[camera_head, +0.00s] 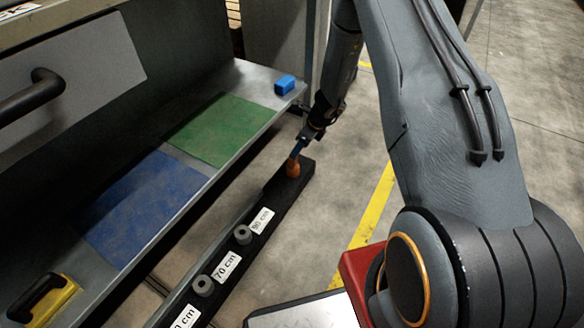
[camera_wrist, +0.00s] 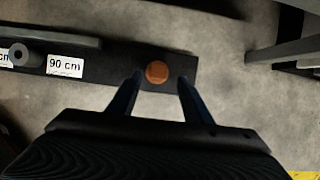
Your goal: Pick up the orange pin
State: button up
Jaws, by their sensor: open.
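The orange pin (camera_head: 293,167) stands at the far end of a black bar (camera_head: 277,187) in the head view. In the wrist view the orange pin (camera_wrist: 157,72) shows as a round orange top on the black bar (camera_wrist: 120,64). My gripper (camera_wrist: 156,80) is open, its two dark blue fingers on either side of the pin in that view. In the head view my gripper (camera_head: 296,150) is at the pin's top. I cannot tell whether the fingers touch it.
Grey pins (camera_head: 243,235) and labels such as 70 cm (camera_head: 227,265) line the bar. A metal shelf (camera_head: 255,78) beside it bears a green mat (camera_head: 223,130), a blue mat (camera_head: 146,207), a blue block (camera_head: 285,84) and a yellow object with a black handle (camera_head: 42,299).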

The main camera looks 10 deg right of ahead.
aim_at(293, 165)
jog(key=shift+x, duration=0.85)
jog(key=b+x, duration=0.1)
jog(key=x, duration=0.1)
jog(key=b+x, duration=0.1)
jog(key=x, duration=0.1)
jog(key=b+x, duration=0.1)
jog(key=x, duration=0.1)
jog(key=shift+s+f+b, duration=0.25)
jog(key=shift+f+b, duration=0.1)
grip_shut()
jog(key=shift+r, duration=0.1)
